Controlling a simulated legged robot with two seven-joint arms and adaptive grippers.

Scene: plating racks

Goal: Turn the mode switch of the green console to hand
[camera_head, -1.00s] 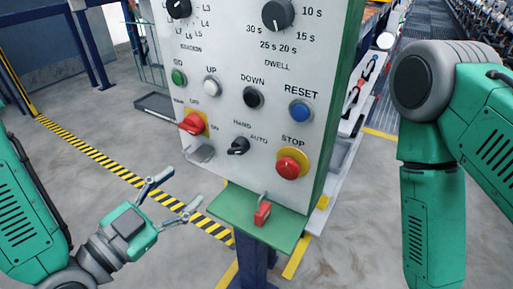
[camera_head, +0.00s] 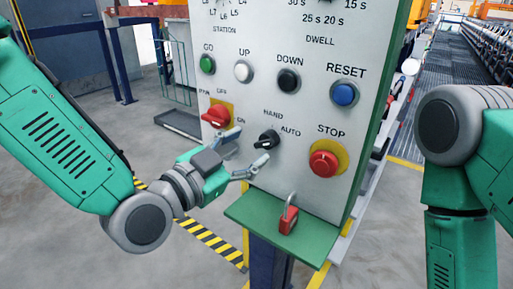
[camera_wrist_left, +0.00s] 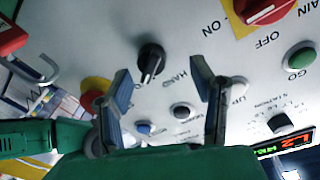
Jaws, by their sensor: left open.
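The mode switch (camera_head: 268,139) is a black knob on the pale front panel of the green console (camera_head: 385,100), with HAND above it and AUTO to its right. In the left wrist view the mode switch (camera_wrist_left: 151,60) shows between and beyond my fingertips, its white mark pointing down the picture; I cannot tell firmly which label it meets. My left gripper (camera_head: 246,150) is open and empty, just left of the switch in the head view, its fingers spread toward the panel. The left gripper (camera_wrist_left: 161,72) shows no clear contact with the knob. My right gripper is out of view.
The red rotary switch (camera_head: 215,116) is above left of my fingers. The red STOP button (camera_head: 324,162) is right of the mode switch. A red padlock (camera_head: 288,220) is at the green ledge (camera_head: 255,222) below. Several round buttons are above.

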